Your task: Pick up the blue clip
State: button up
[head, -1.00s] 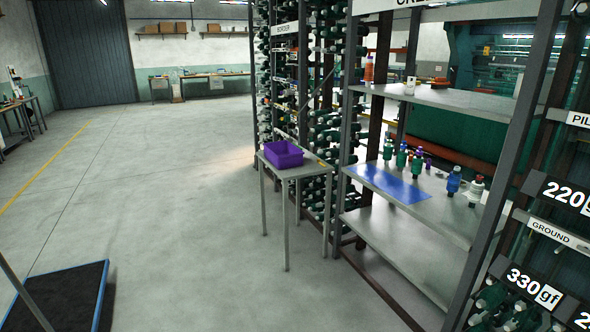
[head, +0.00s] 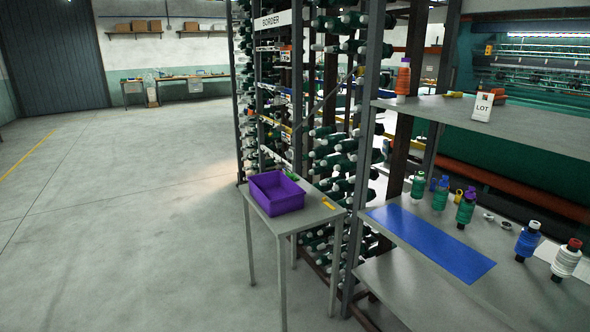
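I cannot make out a blue clip for certain in the head view. The blue things that show on the grey shelf are a flat blue mat (head: 431,243), a spool with blue thread (head: 528,241) and a green spool with a blue top (head: 441,194). A few small dark and pale items (head: 489,216) lie between the spools, too small to name. A purple bin (head: 278,196) stands on a small grey table (head: 288,222); its floor is mostly hidden by its walls. My gripper is not in view.
A small orange-yellow item lies on the table's right end (head: 328,205). More spools, one white with a red top (head: 566,260), stand at the shelf's right. An upper shelf (head: 525,125) holds a LOT card (head: 483,106) and overhangs. Open floor (head: 120,230) lies left.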

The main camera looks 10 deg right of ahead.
aim_at(433, 186)
jog(key=i+j+z, duration=0.15)
jog(key=i+z, duration=0.3)
jog(key=i, duration=0.15)
jog(key=i+j+z, duration=0.9)
jog(key=i, duration=0.15)
